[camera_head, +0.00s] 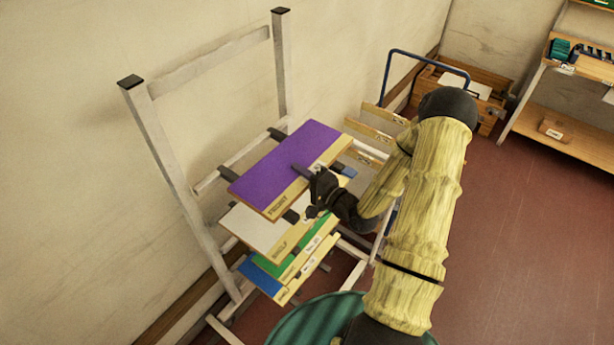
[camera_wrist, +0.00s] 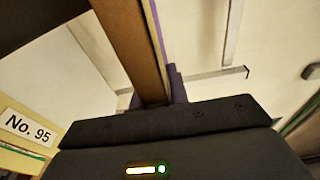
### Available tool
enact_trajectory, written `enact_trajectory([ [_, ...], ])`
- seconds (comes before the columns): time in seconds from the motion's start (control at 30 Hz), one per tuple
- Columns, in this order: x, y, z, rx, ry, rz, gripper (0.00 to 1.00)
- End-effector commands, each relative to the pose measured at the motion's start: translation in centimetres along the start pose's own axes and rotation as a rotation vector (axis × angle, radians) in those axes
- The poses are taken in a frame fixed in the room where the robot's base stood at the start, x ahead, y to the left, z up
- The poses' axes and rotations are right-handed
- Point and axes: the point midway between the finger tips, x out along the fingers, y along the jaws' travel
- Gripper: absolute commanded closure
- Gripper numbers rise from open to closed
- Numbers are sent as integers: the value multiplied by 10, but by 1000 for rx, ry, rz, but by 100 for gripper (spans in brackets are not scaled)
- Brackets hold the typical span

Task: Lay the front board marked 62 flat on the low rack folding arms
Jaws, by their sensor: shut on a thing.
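A purple board (camera_head: 283,163) with a bare wood edge strip marked FRONT lies roughly flat at the top of the rack stack. A white label on its strip is partly covered and its number is unreadable. My gripper (camera_head: 308,174) is shut on this board's near edge. In the wrist view my gripper (camera_wrist: 152,100) shows a brown board edge (camera_wrist: 130,40) with a thin purple face between its fingers. The pale rack (camera_head: 168,160) has dark folding arms (camera_head: 277,134) under the board. I cannot tell whether the board rests on them.
Below are a white board (camera_head: 250,228) marked SHELF, a green board (camera_head: 270,266) and a blue board (camera_head: 260,277). A "No. 95" label (camera_wrist: 27,126) shows in the wrist view. A blue-handled cart (camera_head: 390,70) stands behind my arm. Floor at right is clear.

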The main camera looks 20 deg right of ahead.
Motion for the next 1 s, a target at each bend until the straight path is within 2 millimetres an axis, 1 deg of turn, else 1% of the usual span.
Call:
enact_trajectory([
  [0.03,4,-1,1,-1,-2,-4,100],
  [0.87,62,-2,8,-1,-2,-4,100],
  [0.9,62,5,7,0,0,-3,100],
  [1.0,61,13,7,0,0,-3,100],
])
